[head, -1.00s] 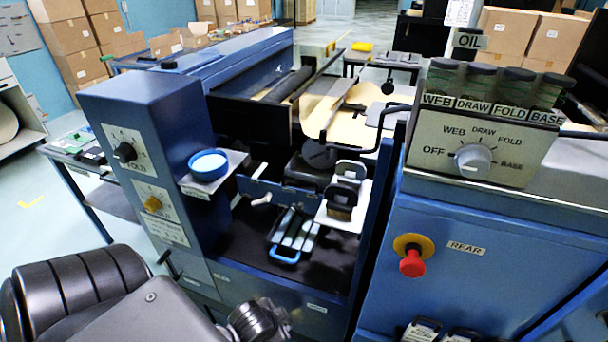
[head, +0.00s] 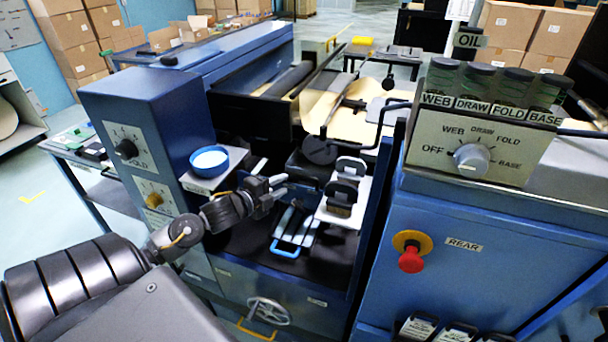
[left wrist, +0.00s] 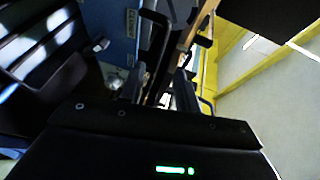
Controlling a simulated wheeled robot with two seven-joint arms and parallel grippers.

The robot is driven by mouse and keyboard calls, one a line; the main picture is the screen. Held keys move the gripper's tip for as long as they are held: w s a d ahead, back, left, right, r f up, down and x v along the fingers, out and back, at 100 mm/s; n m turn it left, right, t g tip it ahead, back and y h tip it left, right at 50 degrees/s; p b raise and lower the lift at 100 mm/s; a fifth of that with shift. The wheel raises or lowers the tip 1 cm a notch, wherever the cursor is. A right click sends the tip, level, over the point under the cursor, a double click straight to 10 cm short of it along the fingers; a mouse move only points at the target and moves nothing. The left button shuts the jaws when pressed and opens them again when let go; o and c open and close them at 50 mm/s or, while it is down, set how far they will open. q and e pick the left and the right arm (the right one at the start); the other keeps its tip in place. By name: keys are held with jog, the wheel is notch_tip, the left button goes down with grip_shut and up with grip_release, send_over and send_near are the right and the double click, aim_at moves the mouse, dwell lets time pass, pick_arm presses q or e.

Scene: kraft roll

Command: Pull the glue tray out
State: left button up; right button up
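What looks like the glue tray (head: 291,222) is a shallow tray with pale strips and a blue loop handle (head: 290,251) at its front. It lies low in the machine's open bay. My left gripper (head: 284,186) is above and behind the handle, by the tray's back left, apart from the handle. Its two fingers look spread with nothing between them. In the left wrist view the fingers (left wrist: 175,75) show dark and partly blurred at the middle. My right gripper is not in view.
A blue bowl (head: 209,161) sits on a small shelf left of the bay. A white plate with black-handled blocks (head: 342,196) stands right of the tray. A handwheel (head: 268,311) is below the bay. A blue cabinet (head: 480,260) with a red knob bounds the right.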

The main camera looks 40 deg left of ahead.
aim_at(299, 176)
pick_arm(q)
jog(key=w, duration=0.3)
jog(key=w+f+p, duration=0.1)
jog(key=w, duration=0.5)
jog(key=shift+w+d+f+p, duration=0.2)
jog(key=shift+d+f+p, duration=0.1)
jog(key=shift+d+p, duration=0.1)
jog(key=shift+w+f, duration=0.2)
jog(key=shift+w, duration=0.4)
grip_shut()
